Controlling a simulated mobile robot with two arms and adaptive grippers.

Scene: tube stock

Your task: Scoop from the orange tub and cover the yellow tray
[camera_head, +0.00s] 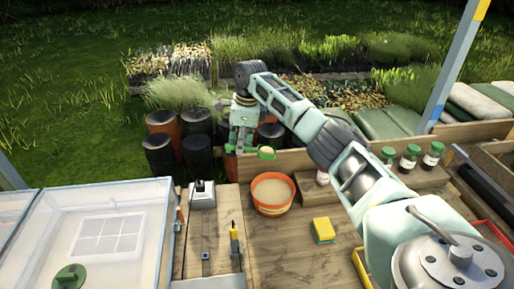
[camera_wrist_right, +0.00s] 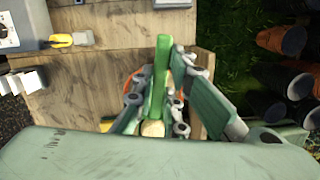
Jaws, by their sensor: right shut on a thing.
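My right gripper (camera_head: 240,143) is shut on a green scoop (camera_head: 266,154), held upright-armed above and behind the orange tub. In the right wrist view the fingers (camera_wrist_right: 158,100) close around the scoop's green handle (camera_wrist_right: 161,70). A pale patch shows at the scoop's bowl; I cannot tell how full it is. The orange tub (camera_head: 273,208) stands on the wooden bench and holds beige, grainy material. The scoop is apart from the tub. Only a yellow edge (camera_head: 361,268), apparently the yellow tray's, shows at lower right; my arm hides the rest. My left gripper is not in view.
A yellow sponge (camera_head: 323,230) lies right of the tub. A clear lidded box (camera_head: 100,225) fills the left. Green-capped jars (camera_head: 409,156) stand at the back right. A red-edged tray (camera_head: 496,236) is at far right. Dark pots (camera_head: 197,150) stand beyond the bench.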

